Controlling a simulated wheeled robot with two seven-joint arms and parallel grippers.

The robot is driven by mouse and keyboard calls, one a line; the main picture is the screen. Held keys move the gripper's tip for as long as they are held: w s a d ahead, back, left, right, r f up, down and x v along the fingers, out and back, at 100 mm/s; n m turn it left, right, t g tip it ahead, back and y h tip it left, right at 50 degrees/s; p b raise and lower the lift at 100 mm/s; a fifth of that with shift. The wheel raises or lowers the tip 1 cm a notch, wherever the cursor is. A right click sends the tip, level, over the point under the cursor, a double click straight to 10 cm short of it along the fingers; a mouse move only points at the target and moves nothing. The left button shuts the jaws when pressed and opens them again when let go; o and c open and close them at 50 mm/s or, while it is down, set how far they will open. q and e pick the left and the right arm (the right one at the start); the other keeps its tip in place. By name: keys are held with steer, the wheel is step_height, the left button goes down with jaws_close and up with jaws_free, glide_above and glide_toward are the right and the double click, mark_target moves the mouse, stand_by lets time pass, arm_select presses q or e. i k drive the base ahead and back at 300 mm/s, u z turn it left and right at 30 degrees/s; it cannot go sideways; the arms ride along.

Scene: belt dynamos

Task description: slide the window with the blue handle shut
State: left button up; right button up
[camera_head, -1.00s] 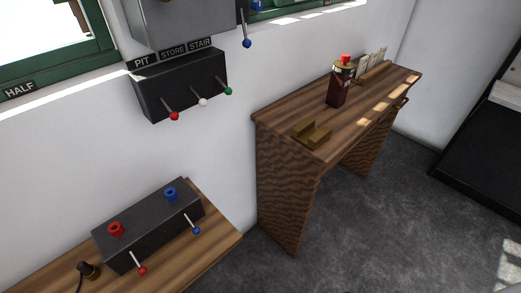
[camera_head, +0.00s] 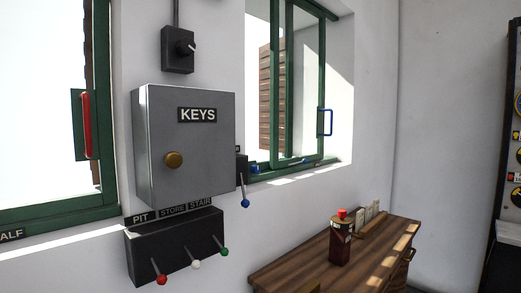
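The window with the blue handle is the green-framed one (camera_head: 289,85) right of the grey keys box. Its blue handle (camera_head: 329,122) is an upright bar on the right side of a green sash. White wall shows to the right of the handle. The sash overlaps other green frame bars, and a brown slatted surface shows through the left part of the opening. I cannot tell exactly how far the sash stands open. Neither of my grippers is in view.
A second green window with a red handle (camera_head: 87,124) is at the left. The grey keys box (camera_head: 185,145) and a black lever box (camera_head: 175,245) hang between the windows. A wooden desk (camera_head: 300,262) with a dark bottle (camera_head: 340,243) stands below the blue-handled window.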

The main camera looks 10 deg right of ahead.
mark_target(275, 164)
steer(key=k, duration=0.5)
steer(key=z, duration=1.8)
steer(key=i, duration=1.85)
steer(key=u, duration=2.65)
